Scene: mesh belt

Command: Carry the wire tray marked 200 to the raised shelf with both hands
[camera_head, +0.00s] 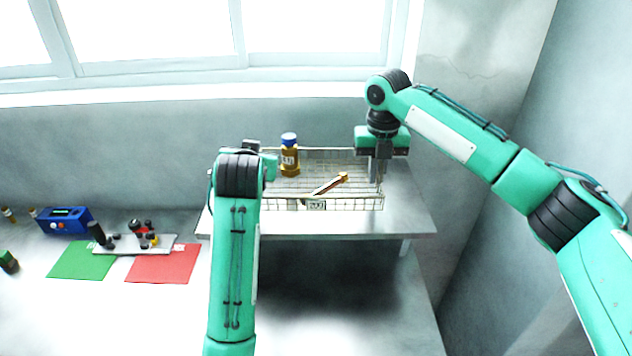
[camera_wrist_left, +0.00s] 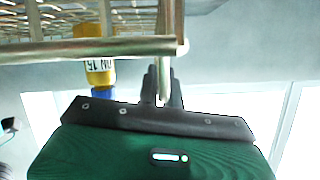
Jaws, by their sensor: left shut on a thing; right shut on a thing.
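The wire tray (camera_head: 345,204) is a shallow mesh basket with a small label on its front that looks like 200. It is over the raised shelf (camera_head: 405,215); I cannot tell whether it rests on it or hangs just above. An amber bottle (camera_head: 290,160) with a blue cap and a thin stick-like object (camera_head: 328,186) appear inside the tray. My right gripper (camera_head: 377,180) is shut on the tray's right side. My left gripper (camera_wrist_left: 165,88) is shut on the tray rim (camera_wrist_left: 90,48) in the left wrist view; in the head view my left arm hides its fingers.
On the lower table at left are a green mat (camera_head: 85,261), a red mat (camera_head: 162,265), a grey plate (camera_head: 120,249) with several small dark parts, and a blue box (camera_head: 65,220). A wall with a window is behind the shelf; another wall stands at right.

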